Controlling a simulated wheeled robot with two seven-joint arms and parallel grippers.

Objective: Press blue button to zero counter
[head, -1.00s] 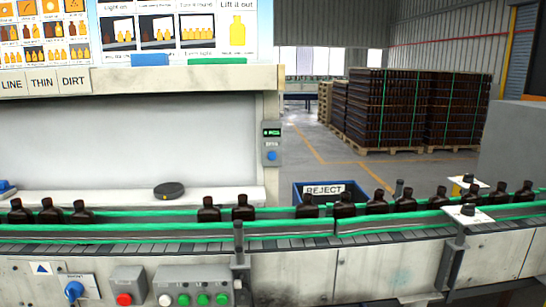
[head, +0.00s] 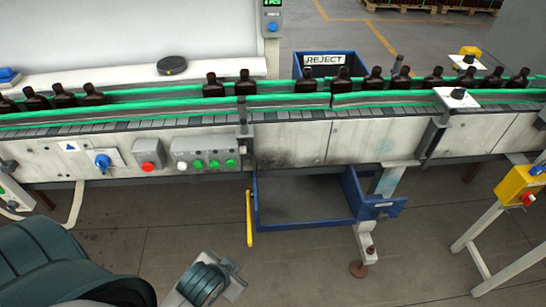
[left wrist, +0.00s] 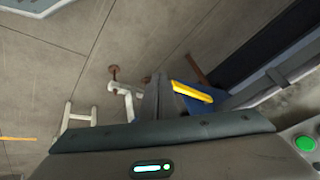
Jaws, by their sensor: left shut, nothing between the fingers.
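The blue button (head: 272,27) is on a small grey counter box on the post at the top of the head view, below a green-lit display (head: 272,3) that is partly cut off. My left gripper (head: 237,270) is low in the foreground, in front of and well below the conveyor. It is shut and empty, far from the blue button. In the left wrist view its dark fingers (left wrist: 154,98) point over the floor, and the blue button does not show there. My right gripper is not in view.
The conveyor (head: 290,115) carries several amber bottles. Its front has a blue knob (head: 102,162), a red button (head: 148,167) and green buttons (head: 214,163). A blue bin (head: 300,222) with a yellow handle (head: 249,218) sits below. A yellow box (head: 520,186) stands right.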

